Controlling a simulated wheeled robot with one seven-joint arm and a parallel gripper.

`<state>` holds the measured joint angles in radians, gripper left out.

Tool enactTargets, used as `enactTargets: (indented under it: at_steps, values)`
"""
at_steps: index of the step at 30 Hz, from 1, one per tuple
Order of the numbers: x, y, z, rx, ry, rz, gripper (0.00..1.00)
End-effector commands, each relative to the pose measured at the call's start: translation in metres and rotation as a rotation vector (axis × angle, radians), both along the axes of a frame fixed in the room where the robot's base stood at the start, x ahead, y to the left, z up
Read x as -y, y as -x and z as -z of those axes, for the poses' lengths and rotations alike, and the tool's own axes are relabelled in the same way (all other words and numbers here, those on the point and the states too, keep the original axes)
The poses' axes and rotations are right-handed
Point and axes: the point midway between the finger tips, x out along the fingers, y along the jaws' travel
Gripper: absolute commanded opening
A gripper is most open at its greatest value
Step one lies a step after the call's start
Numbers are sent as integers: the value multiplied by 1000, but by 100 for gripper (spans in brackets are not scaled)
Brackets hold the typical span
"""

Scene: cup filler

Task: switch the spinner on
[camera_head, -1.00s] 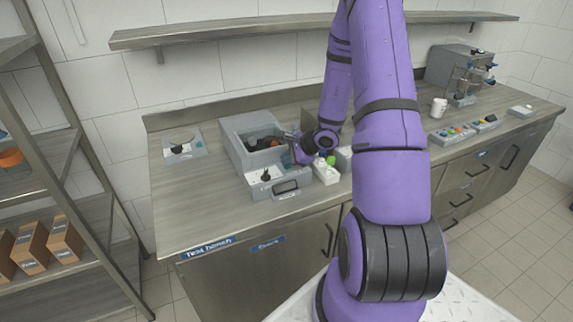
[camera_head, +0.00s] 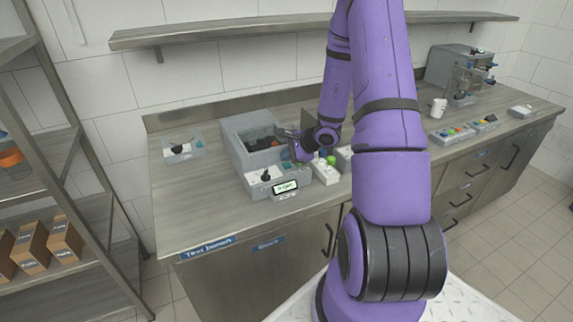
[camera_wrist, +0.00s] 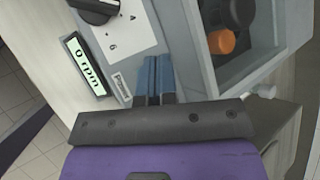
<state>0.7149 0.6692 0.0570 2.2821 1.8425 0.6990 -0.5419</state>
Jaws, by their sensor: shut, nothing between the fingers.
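The spinner (camera_head: 236,150) is a grey box with an open well on the bench. Its white panel carries a black knob (camera_head: 266,175). In the wrist view the knob (camera_wrist: 95,8) sits beside the printed marks 4 and 6. A black round thing and an orange one (camera_wrist: 221,41) are in the well. My gripper (camera_wrist: 153,66) is shut and empty, with its blue-grey fingertips at the housing between panel and well. I cannot tell whether they touch it.
A white block with a green button (camera_head: 330,160) is close right of my gripper. A grey plate with a dial (camera_head: 180,149) lies at left. A white cup (camera_head: 439,108), button boxes (camera_head: 452,134) and a machine (camera_head: 458,75) stand at right. A shelf (camera_head: 250,33) hangs above.

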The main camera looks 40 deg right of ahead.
Motion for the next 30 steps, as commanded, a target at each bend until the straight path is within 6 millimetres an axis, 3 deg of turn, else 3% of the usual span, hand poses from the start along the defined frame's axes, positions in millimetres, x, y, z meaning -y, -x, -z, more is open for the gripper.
enactTargets:
  at_steps: [10, 30]
  values:
    - [0, 0, -5, 1, 0, 1, 0]
    - [0, 0, -58, 0, 1, 1, 0]
